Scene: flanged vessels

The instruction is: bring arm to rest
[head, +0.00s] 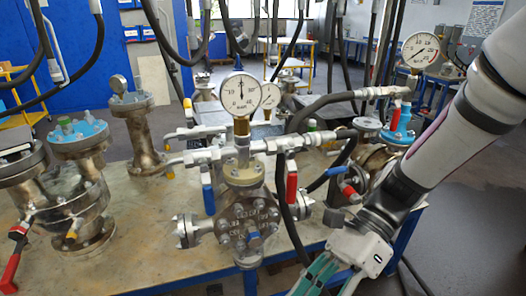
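My arm (440,150) comes in from the upper right and reaches down to the lower middle of the head view. My gripper (318,280) is at the bottom edge, with teal finger parts showing. Its fingertips are cut off by the frame, so I cannot see whether it is open or holds anything. It is in front of the table's front edge, to the lower right of the central flanged vessel (245,212).
A bench (150,262) carries several flanged vessels, gauges and valves. A pressure gauge (240,94) tops the central vessel; another gauge (421,50) stands near my arm. Black hoses (325,105) run across. The floor (470,235) at right looks clear.

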